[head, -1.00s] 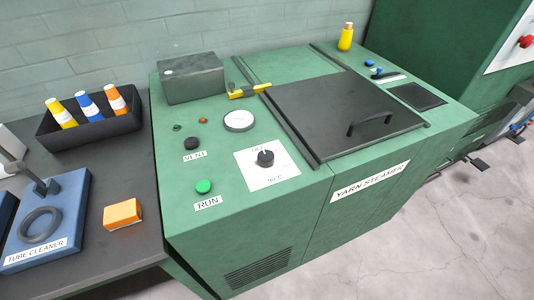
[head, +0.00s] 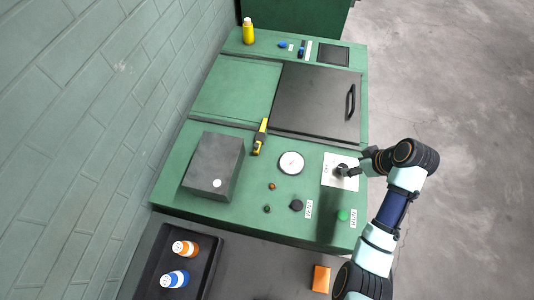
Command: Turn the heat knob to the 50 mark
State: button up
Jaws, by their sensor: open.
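The heat knob (head: 342,171) is a small black knob on a white dial plate (head: 334,181) on top of the green yarn steamer. My arm comes in from the lower right. My gripper (head: 354,172) is at the knob's right side, its fingertips close to or around the knob. It is open; whether the fingers touch the knob is too small to tell. The gripper and arm cover part of the plate, and the scale marks and the knob's pointer cannot be read in this view.
A green RUN button (head: 343,215), a black VENT button (head: 296,205) and a round gauge (head: 291,163) sit near the dial. The black lid (head: 314,103) with its handle lies beyond. A grey box (head: 214,166) and a yellow-black tool (head: 260,137) stand left.

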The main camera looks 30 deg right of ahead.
jog(key=x, duration=0.2)
jog(key=b+x, duration=0.1)
jog(key=x, duration=0.1)
jog(key=d+b+x, duration=0.1)
jog(key=x, duration=0.1)
jog(key=shift+s+f, duration=0.2)
jog(key=shift+f, duration=0.3)
jog(key=shift+w+f, duration=0.25)
jog(key=shift+f, duration=0.2)
jog(key=c, duration=1.1)
